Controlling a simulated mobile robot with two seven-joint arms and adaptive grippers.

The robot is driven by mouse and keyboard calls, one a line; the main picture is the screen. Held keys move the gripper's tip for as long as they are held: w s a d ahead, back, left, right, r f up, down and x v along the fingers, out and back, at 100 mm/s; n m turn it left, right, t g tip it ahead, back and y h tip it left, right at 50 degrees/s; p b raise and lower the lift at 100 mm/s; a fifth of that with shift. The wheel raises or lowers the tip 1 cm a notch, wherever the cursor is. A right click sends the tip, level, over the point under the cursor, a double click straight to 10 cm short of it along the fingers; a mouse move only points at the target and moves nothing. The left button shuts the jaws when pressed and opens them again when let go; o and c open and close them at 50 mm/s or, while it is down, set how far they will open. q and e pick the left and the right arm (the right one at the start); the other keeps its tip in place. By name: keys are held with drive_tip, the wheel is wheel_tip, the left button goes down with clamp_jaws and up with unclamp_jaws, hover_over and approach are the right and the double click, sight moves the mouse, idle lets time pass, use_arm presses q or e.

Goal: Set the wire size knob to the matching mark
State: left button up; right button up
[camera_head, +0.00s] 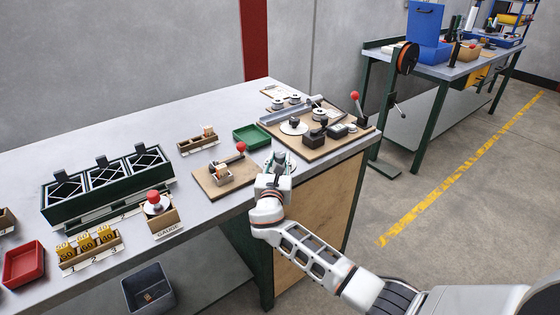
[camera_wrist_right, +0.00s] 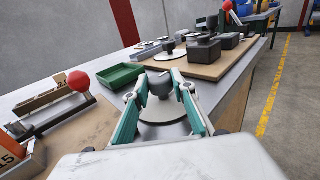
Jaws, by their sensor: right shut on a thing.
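The knob (camera_wrist_right: 158,86) is dark grey and stands on a round pale dial (camera_wrist_right: 165,110) near the front edge of the workbench. In the right wrist view my right gripper (camera_wrist_right: 158,82) has its teal-padded fingers on either side of the knob and is shut on it. In the head view my right gripper (camera_head: 281,163) reaches down over the dial and hides most of it. The marks on the dial are too small to read. My left gripper is not in view.
A board with a red-balled lever (camera_head: 241,147) lies just left of my right gripper. A green tray (camera_head: 252,136) is behind. A tan board (camera_head: 315,150) with dark blocks, a second dial (camera_head: 293,127) and another red-balled lever (camera_head: 355,96) is to the right.

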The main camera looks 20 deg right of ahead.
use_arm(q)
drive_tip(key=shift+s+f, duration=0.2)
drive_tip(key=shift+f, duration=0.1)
use_arm(e)
drive_tip(key=o, duration=1.1)
drive_tip(key=v, duration=1.2)
drive_tip(key=shift+a, duration=0.2)
